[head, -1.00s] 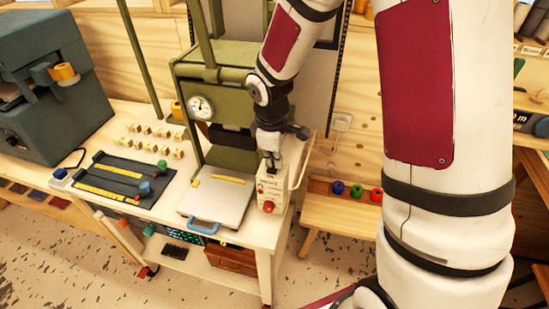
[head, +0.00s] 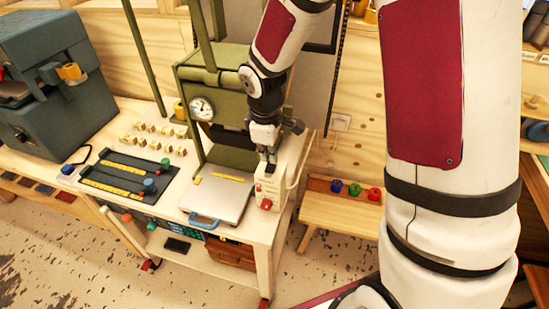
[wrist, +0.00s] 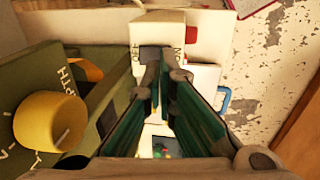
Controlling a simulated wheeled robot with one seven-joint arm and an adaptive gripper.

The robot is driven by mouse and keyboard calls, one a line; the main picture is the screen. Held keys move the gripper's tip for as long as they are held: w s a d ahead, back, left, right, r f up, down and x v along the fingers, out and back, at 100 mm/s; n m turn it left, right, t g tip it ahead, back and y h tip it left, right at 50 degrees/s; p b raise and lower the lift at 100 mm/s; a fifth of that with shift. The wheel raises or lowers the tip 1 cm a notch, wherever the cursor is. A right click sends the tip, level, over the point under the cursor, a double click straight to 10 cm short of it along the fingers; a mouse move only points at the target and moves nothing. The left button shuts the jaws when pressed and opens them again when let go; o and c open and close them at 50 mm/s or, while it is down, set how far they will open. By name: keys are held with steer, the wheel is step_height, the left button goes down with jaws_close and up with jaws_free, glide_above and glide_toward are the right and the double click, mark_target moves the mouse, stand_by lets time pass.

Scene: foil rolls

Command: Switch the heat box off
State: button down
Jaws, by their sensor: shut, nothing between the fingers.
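The heat box is a small cream box (head: 275,187) with a red knob (head: 266,204) on its front, at the right end of the bench. My gripper (head: 269,166) is shut and empty, pointing down at the top of this box. In the wrist view the box (wrist: 165,23) lies just beyond my fingertips (wrist: 160,62), with OFF lettering on the left and ON lettering on the right. The fingers cover much of the area between the letterings. I cannot tell the switch's position or whether the fingertips touch it.
A green press (head: 225,95) with a gauge stands close left of my gripper. A flat plate with a blue handle (head: 204,222) lies beside the box. A yellow knob (wrist: 50,120) is near in the wrist view. A low wooden bench (head: 340,212) stands to the right.

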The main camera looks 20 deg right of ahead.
step_height(320, 180, up, 10)
steer(key=shift+s+a+b, duration=0.35)
steer(key=shift+s+b, duration=0.05)
steer(key=shift+s, duration=0.05)
steer(key=shift+d, duration=0.1)
